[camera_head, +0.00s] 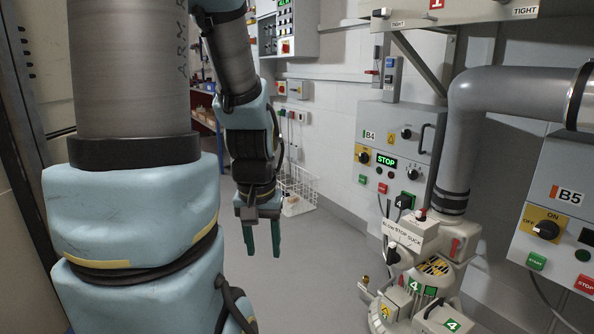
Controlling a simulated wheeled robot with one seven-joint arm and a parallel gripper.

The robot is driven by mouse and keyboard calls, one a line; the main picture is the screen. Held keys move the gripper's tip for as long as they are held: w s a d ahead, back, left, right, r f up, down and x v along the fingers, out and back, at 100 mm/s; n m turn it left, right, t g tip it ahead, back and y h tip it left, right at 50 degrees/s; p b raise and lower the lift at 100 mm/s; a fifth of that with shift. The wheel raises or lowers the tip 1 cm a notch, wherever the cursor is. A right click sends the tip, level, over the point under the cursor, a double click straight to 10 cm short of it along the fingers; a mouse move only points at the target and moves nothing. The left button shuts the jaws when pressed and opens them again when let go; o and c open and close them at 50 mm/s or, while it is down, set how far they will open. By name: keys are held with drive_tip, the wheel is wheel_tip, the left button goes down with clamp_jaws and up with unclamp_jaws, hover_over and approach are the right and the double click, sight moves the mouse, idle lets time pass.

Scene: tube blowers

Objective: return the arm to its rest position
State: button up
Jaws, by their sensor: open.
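My gripper (262,238) hangs at the end of my arm near the middle of the view. Its two green fingers point down and stand apart, with nothing between them. My arm, in grey and light blue, fills the left part of the view, bent with its forearm hanging down. The gripper is over the grey floor, apart from the machines on the right.
A blower machine (420,262) with a thick grey pipe (478,92) stands at right. Control box B4 (385,118) and box B5 (555,225) are beside it. A white wire basket (302,186) stands behind the gripper by the wall. Floor (325,270) between arm and machine is clear.

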wheel_tip(320, 180, up, 26)
drive_tip(key=p, duration=2.3)
drive_tip(key=shift+p, duration=0.3)
